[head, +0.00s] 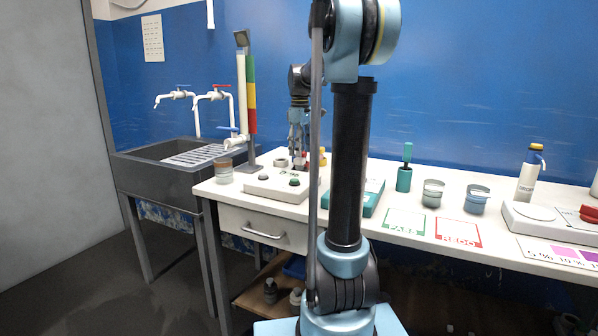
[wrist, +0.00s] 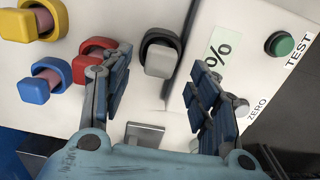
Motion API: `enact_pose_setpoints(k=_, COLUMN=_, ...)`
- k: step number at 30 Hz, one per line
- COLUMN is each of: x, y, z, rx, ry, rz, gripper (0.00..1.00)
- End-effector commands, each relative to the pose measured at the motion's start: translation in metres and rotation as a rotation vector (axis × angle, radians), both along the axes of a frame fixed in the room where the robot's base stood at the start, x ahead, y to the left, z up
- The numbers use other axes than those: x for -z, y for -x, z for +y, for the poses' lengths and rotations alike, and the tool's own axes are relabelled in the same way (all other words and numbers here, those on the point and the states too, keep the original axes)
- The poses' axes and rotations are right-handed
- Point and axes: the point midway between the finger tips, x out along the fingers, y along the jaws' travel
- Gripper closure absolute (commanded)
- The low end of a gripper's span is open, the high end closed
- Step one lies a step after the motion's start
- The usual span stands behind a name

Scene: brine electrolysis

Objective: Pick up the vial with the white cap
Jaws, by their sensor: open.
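The other, with a light grey cap (wrist: 160,60) in a dark square collar, is ahead of my gripper (wrist: 158,88), in the gap between the fingers. My gripper is open and empty, pointing down over the table; it also shows in the head view (head: 299,148). Its left finger overlaps a red collar (wrist: 97,46). In the head view the vials are small and partly hidden by the fingers.
A vial with a blue cap (wrist: 33,91) stands left of the fingers. The white tester box (wrist: 215,62) with a green button (wrist: 280,44) is close to the right finger. A teal tray (head: 370,198), glass beakers (head: 432,194) and a sink (head: 150,165) lie farther off.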

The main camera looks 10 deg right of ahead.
Motion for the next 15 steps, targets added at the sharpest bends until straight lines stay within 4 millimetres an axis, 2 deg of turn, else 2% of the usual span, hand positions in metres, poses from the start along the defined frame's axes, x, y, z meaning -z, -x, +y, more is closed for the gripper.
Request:
enact_pose_setpoints(k=4, x=0.008, y=-0.001, z=0.001, rx=0.000, ry=0.000, rz=0.000, gripper=0.45)
enact_pose_setpoints(k=15, x=0.051, y=-0.004, z=0.005, rx=0.001, ry=0.000, rz=0.000, gripper=0.45)
